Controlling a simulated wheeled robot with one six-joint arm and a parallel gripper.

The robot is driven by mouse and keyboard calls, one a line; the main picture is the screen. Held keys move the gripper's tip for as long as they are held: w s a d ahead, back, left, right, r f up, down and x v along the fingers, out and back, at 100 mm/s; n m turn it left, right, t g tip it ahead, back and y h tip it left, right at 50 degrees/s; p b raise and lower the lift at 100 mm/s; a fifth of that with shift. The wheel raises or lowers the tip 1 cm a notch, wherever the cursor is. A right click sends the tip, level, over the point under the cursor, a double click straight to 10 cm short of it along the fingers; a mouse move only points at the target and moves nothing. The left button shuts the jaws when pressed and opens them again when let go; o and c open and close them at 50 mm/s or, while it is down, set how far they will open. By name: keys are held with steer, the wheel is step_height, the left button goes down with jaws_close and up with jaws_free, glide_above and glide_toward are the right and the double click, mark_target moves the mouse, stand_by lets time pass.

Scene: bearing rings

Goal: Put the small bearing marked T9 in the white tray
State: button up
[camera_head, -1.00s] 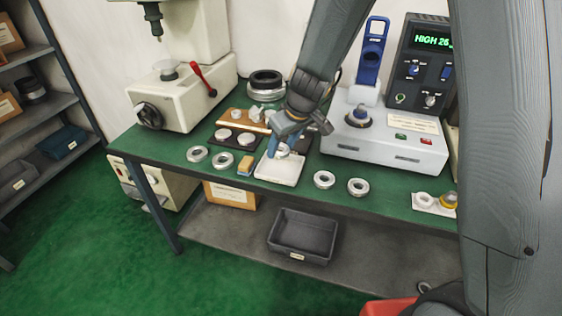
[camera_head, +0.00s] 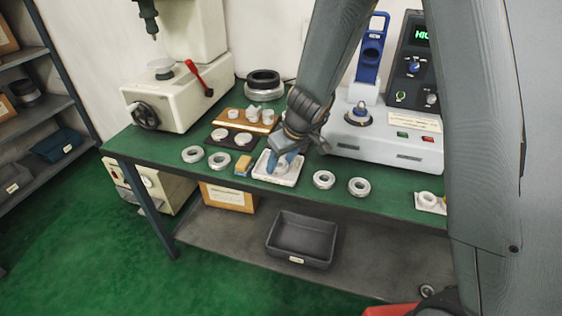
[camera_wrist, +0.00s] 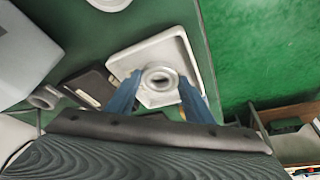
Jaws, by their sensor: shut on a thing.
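The white tray (camera_head: 260,172) lies near the front edge of the green bench; it also shows in the wrist view (camera_wrist: 180,42). My gripper (camera_head: 283,164) is low over the tray, its blue fingers pointing down. In the wrist view my gripper (camera_wrist: 157,88) is shut on a small pale metal bearing (camera_wrist: 158,74), held between both fingertips. The bearing is within the tray's outline; I cannot tell whether it touches the tray floor. No T9 mark is readable. In the head view the fingers mostly hide the bearing.
Loose rings lie left (camera_head: 219,160) and right (camera_head: 324,180) of the tray. A dark mat with rings (camera_head: 216,143) and a wooden board (camera_head: 227,119) lie behind. A white heater unit (camera_head: 385,148) stands right.

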steer(key=o, duration=1.2)
steer(key=shift+r, duration=0.1)
steer(key=shift+r+p, duration=0.3)
steer(key=shift+p, duration=0.15)
steer(key=p+v, duration=0.2)
steer(key=v, duration=1)
steer(key=s+d+m+g+h, duration=0.1)
steer(key=s+d+m, duration=0.1)
steer(key=s+d, duration=0.2)
steer(key=s+d+f+m+g, duration=0.1)
steer(key=s+d+m, duration=0.1)
steer(key=s+d, duration=0.3)
steer(key=s+d+m+h, duration=0.1)
steer(key=s+d+m, duration=0.2)
steer(key=s, duration=0.6)
steer(key=shift+d+f+g+h, duration=0.2)
steer(key=shift+d+g+h, duration=0.15)
steer(key=shift+d, duration=0.55)
